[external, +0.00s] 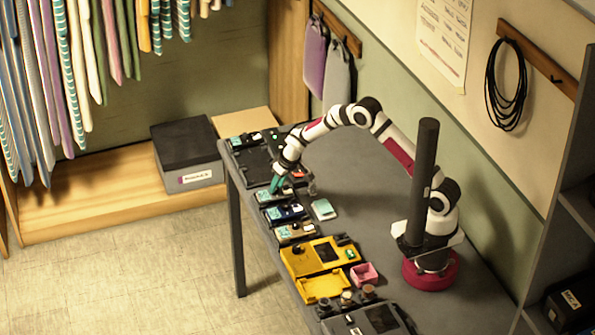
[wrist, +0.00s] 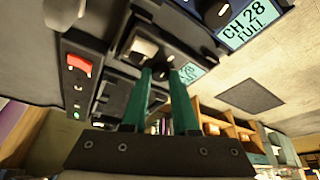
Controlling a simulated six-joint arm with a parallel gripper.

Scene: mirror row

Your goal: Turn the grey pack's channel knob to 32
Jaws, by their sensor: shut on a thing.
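The grey pack (external: 274,198) stands in the row along the table's front edge, below my gripper (external: 278,184). In the wrist view the dark grey pack (wrist: 188,45) lies beyond the fingertips, and its teal display (wrist: 191,73) is partly hidden by the right finger, so its number cannot be read. My gripper (wrist: 161,72) has its teal fingers down on the pack, shut on its channel knob, which is mostly hidden between the tips. The knob's pointer cannot be made out.
A blue pack (external: 287,214) is beside it; a display at the wrist view's top reads CH 28 TULI (wrist: 245,28). A tan pack (external: 296,234) and a yellow case (external: 312,257) follow. A dark unit with a red switch (wrist: 79,64) is near. A teal-topped block (external: 323,209) lies behind.

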